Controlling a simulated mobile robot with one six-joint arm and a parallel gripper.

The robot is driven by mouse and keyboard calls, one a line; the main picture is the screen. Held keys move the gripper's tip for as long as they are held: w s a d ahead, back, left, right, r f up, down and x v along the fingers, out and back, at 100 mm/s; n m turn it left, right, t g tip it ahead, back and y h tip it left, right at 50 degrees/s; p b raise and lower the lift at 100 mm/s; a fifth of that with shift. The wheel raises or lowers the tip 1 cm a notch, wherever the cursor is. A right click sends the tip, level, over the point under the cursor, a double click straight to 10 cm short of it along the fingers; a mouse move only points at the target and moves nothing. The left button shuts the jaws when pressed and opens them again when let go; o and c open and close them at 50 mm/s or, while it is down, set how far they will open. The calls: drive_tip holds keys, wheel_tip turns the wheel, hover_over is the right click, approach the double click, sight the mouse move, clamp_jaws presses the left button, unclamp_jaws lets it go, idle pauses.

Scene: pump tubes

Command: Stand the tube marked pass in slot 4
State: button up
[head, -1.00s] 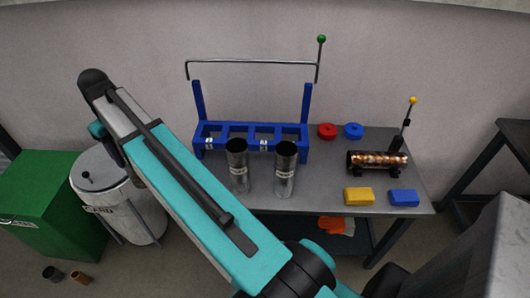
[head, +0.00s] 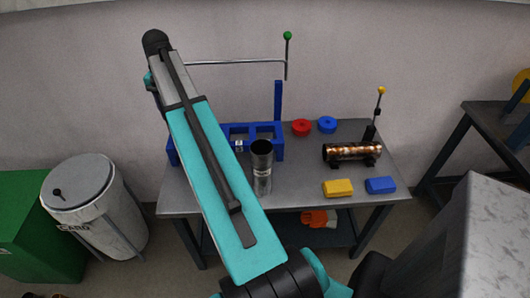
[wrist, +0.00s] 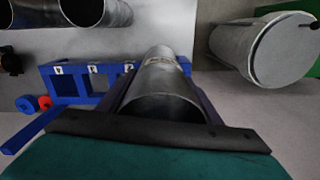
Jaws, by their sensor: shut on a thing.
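In the wrist view my gripper (wrist: 160,92) is shut on a grey metal tube (wrist: 163,76). The tube's open mouth faces the camera, and its pale label is too blurred to read. The blue rack (wrist: 108,70) lies left of the held tube, with small slot labels I cannot read. Two more tubes stand at the wrist view's upper left, one (wrist: 82,9) nearer the held tube. In the head view one standing tube (head: 262,172) shows in front of the rack (head: 278,105). My arm hides the gripper and the rack's left part there.
The grey table (head: 300,194) holds red (head: 301,127) and blue (head: 327,125) rings, yellow (head: 338,188) and blue (head: 381,185) blocks, and a copper coil unit (head: 350,152). A thin rail (head: 240,62) spans above the rack. A grey bin (head: 95,210) stands left.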

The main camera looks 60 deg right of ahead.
drive_tip(key=s+d+r+m, duration=0.1)
drive_tip(key=s+d+m, duration=0.6)
drive_tip(key=s+d, duration=0.3)
drive_tip(key=s+d+r+m, duration=0.2)
drive_tip(key=s+d+m, duration=0.5)
drive_tip(key=d, duration=0.8)
drive_tip(key=s, duration=0.3)
drive_tip(key=shift+s+d+b, duration=0.35)
drive_tip(key=shift+s, duration=0.05)
wheel_tip(320, 180, down, 14)
drive_tip(key=p, duration=0.3)
drive_tip(key=shift+f+p, duration=0.65)
drive_tip(key=shift+f, duration=1.45)
drive_tip(key=o, duration=1.5)
